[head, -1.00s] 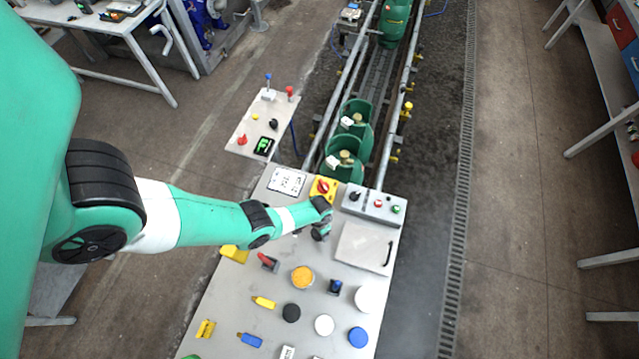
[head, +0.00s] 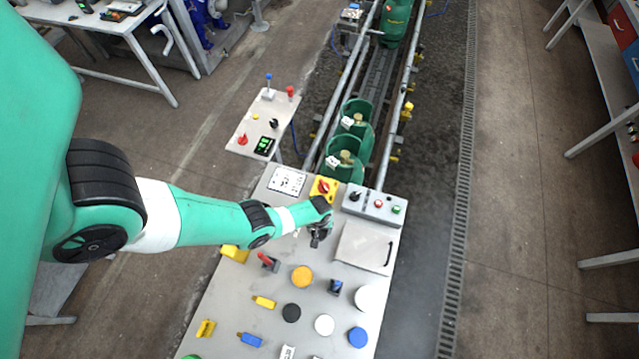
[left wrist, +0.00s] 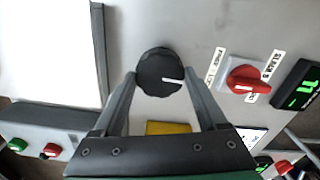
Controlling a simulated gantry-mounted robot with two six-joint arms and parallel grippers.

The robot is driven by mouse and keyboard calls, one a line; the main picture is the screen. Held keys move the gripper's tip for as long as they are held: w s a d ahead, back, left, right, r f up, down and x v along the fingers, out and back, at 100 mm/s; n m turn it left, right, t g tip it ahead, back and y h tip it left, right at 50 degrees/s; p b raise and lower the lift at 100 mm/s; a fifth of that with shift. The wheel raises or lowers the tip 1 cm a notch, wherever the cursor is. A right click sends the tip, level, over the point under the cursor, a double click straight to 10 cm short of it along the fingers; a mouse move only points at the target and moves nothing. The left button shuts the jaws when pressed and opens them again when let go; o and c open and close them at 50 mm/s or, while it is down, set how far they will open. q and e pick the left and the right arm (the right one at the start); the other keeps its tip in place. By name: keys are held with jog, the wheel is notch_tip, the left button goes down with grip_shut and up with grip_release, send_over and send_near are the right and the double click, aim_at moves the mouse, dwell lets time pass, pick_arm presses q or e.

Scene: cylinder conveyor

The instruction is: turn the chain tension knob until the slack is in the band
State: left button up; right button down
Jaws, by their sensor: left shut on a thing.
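In the left wrist view a round black knob (left wrist: 160,72) with a white pointer line sits on the grey panel. The pointer points right in that view. My left gripper (left wrist: 158,80) is shut on the knob, one finger on each side of it. In the head view my left gripper (head: 319,236) is low over the panel (head: 240,290), and the knob is hidden beneath it. A black display (left wrist: 298,88) with green digits stands at the right of the left wrist view; I cannot read it surely. My right gripper is not in view.
A red rotary switch (left wrist: 248,86) with white labels lies between knob and display. A raised grey plate with a handle (head: 365,246) and a button box (head: 374,204) are close to the gripper. Several coloured caps and levers stand on the near panel. Green cylinders (head: 346,152) stand on the conveyor.

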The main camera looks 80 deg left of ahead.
pick_arm(q)
jog(key=shift+n, duration=1)
